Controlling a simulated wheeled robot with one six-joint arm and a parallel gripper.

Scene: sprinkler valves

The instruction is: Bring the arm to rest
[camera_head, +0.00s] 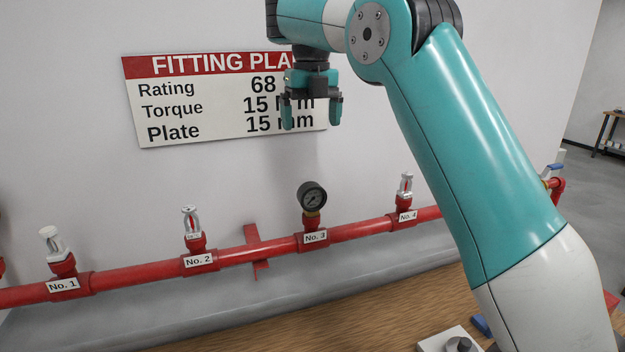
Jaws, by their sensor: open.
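My gripper (311,112) is at the upper middle of the head view, in front of the right part of the fitting sign. Its two teal fingers point down and stand apart, with nothing between them. My teal and white arm reaches up from the lower right and bends over at the top. The gripper hangs above the red pipe (358,230), clear of it, over the gauge (312,195) at No. 3.
Sprinkler heads stand on the pipe at No. 1 (52,242), No. 2 (192,222) and No. 4 (405,187). The sign (190,105) is on the wall. A wooden surface (330,312) lies in front, with a grey plate (447,340) beside my arm.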

